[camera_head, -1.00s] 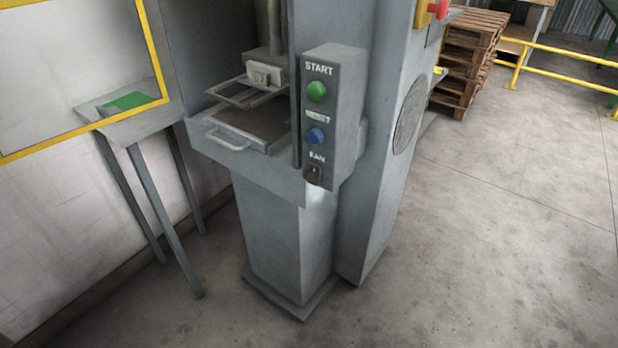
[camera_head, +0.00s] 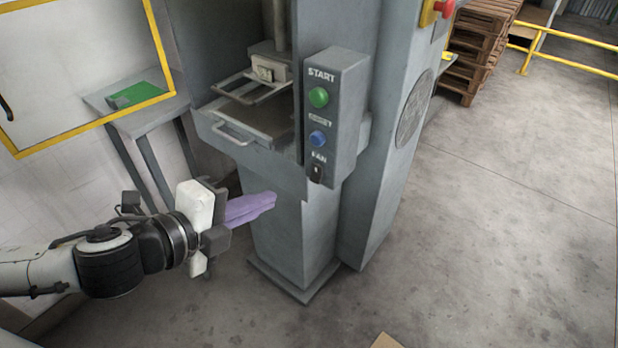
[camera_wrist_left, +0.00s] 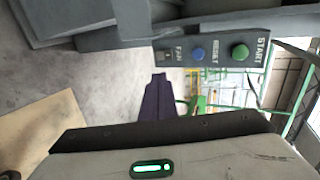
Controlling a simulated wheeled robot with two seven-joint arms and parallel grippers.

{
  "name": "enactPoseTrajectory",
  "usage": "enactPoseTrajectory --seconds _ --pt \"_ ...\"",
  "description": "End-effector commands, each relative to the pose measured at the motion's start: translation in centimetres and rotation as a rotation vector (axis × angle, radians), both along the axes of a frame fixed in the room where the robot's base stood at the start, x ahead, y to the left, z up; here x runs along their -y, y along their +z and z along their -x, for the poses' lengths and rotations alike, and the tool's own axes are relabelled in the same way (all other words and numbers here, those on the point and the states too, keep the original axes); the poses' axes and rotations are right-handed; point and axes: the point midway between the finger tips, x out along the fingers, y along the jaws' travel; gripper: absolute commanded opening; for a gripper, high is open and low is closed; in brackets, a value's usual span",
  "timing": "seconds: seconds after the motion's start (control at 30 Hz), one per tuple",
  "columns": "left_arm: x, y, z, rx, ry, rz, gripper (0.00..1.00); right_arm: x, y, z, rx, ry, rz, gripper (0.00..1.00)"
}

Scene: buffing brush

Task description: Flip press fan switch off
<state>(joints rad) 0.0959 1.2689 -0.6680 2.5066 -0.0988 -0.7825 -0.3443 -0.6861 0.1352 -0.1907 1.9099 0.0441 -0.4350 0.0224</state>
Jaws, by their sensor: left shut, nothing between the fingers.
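The fan switch (camera_head: 317,173) is a small black rocker under the label FAN, low on the grey control box (camera_head: 345,110) on the front of the press (camera_head: 290,225). In the left wrist view the switch (camera_wrist_left: 166,56) sits at the end of the box, beside the blue button. I cannot tell its rocker position. My left gripper (camera_head: 272,200) has purple fingers, shut and empty, pointing right. It is below and left of the switch, apart from it, in front of the press column. In the left wrist view its dark purple fingers (camera_wrist_left: 158,98) show. My right gripper is not in view.
Above the switch are a blue RESET button (camera_head: 317,138) and a green START button (camera_head: 318,97). A drawer with a handle (camera_head: 234,133) juts out left of the box. A grey side table (camera_head: 150,120) stands at left. Pallets (camera_head: 480,45) stand behind; floor at right is clear.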

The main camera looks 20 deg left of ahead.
Motion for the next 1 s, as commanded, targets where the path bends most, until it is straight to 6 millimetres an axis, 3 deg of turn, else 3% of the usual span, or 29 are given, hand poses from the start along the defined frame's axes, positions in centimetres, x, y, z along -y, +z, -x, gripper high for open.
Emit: enactPoseTrajectory --seconds 0.37,0.57,0.77,0.8,1.0 --pt "0.0 0.0 -0.1 0.003 -0.001 -0.004 0.00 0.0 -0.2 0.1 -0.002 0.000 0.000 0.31" --pt "0.2 -0.8 -0.9 0.008 0.003 -0.002 0.00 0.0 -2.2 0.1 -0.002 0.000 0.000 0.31" --pt "0.8 -1.7 -2.4 0.009 -0.002 -0.002 0.00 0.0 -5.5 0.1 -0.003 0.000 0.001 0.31" --pt "1.1 -1.2 -3.1 0.004 0.002 0.003 0.00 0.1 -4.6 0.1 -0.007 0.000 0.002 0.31" --pt "2.5 -2.9 -6.8 0.003 0.000 0.002 0.00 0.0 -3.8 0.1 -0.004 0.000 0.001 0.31"
